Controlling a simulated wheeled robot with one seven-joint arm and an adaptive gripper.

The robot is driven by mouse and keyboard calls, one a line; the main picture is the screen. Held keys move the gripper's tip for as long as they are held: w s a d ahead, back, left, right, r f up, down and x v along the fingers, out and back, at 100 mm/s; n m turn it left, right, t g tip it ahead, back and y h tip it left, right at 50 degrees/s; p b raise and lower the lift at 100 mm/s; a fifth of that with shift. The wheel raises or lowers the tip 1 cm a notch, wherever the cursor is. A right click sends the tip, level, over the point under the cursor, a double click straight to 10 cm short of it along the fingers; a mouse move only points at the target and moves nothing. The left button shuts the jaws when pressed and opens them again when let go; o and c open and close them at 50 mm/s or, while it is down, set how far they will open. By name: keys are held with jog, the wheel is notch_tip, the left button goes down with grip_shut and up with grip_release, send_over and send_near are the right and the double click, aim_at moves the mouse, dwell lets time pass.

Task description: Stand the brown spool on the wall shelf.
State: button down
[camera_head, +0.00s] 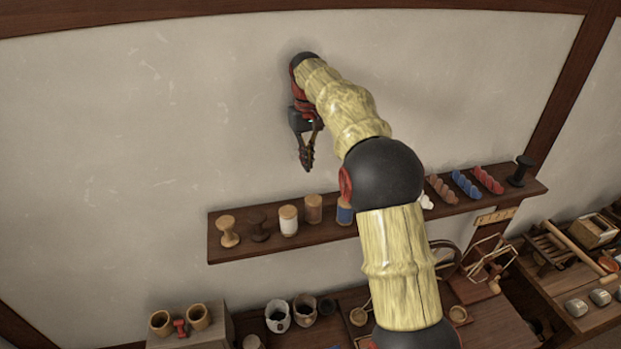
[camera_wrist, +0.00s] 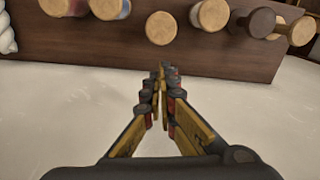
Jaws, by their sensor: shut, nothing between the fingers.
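The wall shelf (camera_head: 285,238) is a dark plank on the plaster wall. Two things on it could be the brown spool: a spool wound with brown thread (camera_head: 313,209) and a bare dark-brown spool (camera_head: 258,228). Both appear to stand upright. In the wrist view the dark-brown spool (camera_wrist: 256,21) shows at the upper right, and the shelf (camera_wrist: 100,45) spans the top. My gripper (camera_head: 308,167) is shut and empty, pointing down above the shelf near the brown-thread spool. The wrist view shows its fingertips (camera_wrist: 162,70) together, with nothing between them.
A tan spool (camera_head: 228,232), a white spool (camera_head: 288,220) and a blue spool (camera_head: 344,213) share the shelf. Twisted skeins (camera_head: 466,184) and a black spool (camera_head: 520,171) stand at its right end. My arm hides the shelf's middle. Below are benches with cups (camera_head: 198,317) and tools.

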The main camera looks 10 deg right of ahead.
aim_at(312, 195)
notch_tip(312, 195, down, 10)
jog(key=shift+r+p, duration=0.1)
jog(key=shift+p, duration=0.5)
jog(key=shift+s+d+b, duration=0.15)
jog(key=shift+s+b, duration=0.35)
jog(key=shift+s, duration=0.4)
jog(key=shift+s+d+b, duration=0.1)
jog(key=shift+s+b, duration=0.4)
jog(key=shift+s, duration=0.4)
notch_tip(312, 195, up, 12)
